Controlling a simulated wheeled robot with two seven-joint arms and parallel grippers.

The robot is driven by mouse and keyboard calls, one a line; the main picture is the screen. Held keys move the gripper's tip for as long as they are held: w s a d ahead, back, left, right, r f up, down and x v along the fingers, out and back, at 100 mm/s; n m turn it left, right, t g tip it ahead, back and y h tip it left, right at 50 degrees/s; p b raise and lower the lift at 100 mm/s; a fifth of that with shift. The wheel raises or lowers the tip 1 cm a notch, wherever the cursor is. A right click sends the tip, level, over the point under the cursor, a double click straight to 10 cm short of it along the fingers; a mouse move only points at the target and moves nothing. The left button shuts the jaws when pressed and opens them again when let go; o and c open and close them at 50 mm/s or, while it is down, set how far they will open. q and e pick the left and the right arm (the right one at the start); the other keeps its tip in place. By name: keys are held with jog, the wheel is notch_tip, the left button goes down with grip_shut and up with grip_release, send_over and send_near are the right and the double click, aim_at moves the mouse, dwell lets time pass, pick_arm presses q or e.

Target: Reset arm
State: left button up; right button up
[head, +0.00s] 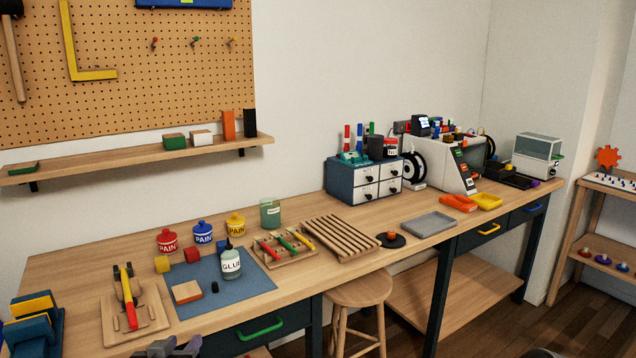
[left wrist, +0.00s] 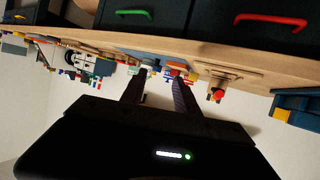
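My left gripper (head: 174,347) shows at the bottom edge of the head view, in front of the workbench (head: 110,270) near the wooden clamp board. In the left wrist view its two dark fingers (left wrist: 158,85) stand apart with nothing between them, so it is open and empty. The bench shows upside down above them. A small dark shape at the bottom right of the head view may be part of my right arm; the right gripper's fingers cannot be made out.
A blue mat (head: 255,282) holds a glue bottle (head: 230,264). A stool (head: 358,293) stands before the bench. A green drawer handle (head: 260,329) juts from its front. A printer (head: 440,160) stands farther right.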

pick_arm(q)
jog(key=s+d+f+n+g+h+p, duration=0.1)
jog(key=s+d+f+g, duration=0.25)
jog(key=f, duration=0.65)
jog(key=s+d+f+n+g+h, duration=0.1)
jog(key=s+d+f+g+h, duration=0.15)
jog(key=d+f, duration=0.45)
jog(key=s+d+f+g+p, duration=0.1)
jog(key=s+d+f+g, duration=0.2)
jog(key=s+f, duration=0.6)
jog(key=s+d+f+m+g+h+p, duration=0.1)
jog(key=s+d+f+g, duration=0.3)
jog(key=s+f, duration=0.5)
jog(key=s+d, duration=0.2)
jog(key=s, duration=0.1)
jog(key=shift+s+f, duration=0.2)
jog(key=shift+s, duration=0.05)
pick_arm(e)
jog(key=r, duration=0.2)
jog(key=shift+w+r, duration=0.35)
